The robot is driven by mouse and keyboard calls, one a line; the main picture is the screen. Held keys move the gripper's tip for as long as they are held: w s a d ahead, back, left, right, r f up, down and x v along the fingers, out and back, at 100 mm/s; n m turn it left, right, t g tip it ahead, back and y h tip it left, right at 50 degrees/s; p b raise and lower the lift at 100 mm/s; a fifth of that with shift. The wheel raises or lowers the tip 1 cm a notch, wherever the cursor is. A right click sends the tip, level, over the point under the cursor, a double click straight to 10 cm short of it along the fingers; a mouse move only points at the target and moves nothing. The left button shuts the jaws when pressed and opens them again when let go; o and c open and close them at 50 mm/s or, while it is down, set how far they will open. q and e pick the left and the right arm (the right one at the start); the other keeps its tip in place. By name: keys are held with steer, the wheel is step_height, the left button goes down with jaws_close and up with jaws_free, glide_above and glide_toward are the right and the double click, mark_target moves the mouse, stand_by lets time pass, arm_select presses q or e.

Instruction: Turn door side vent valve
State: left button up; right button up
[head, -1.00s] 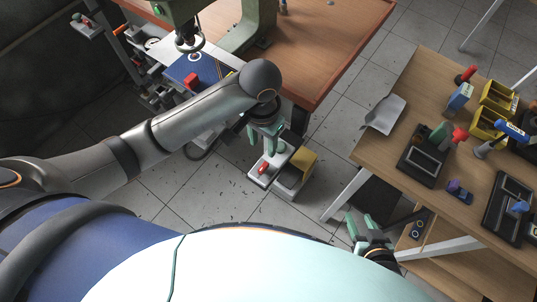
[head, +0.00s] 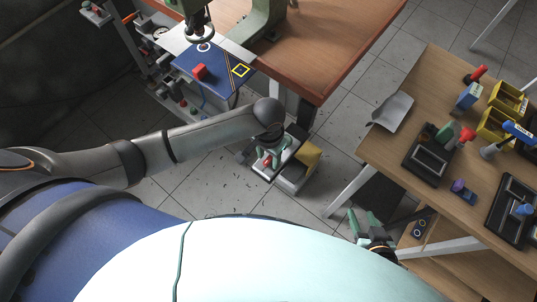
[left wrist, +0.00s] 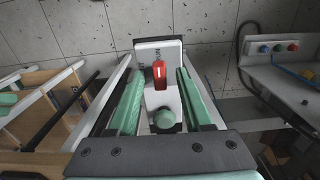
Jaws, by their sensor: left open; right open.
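In the head view, the red handle (head: 267,162) shows low down by the floor, partly covered by my left gripper (head: 268,153). In the left wrist view, my left gripper (left wrist: 160,73) is open, with one green finger on each side of the handle and gaps visible. A round green knob (left wrist: 165,118) lies between the fingers, nearer the camera. My right gripper (head: 364,224) is open and empty at lower right.
A yellow part (head: 305,160) sits right of the valve. A brown-topped bench (head: 340,50) and blue panel (head: 215,72) with a red block (head: 199,71) stand behind. A wooden table (head: 420,85) with tools is at right. Tiled floor (head: 325,150) lies between.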

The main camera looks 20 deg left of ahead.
arm_select(q)
jaws_close()
stand_by(0.4)
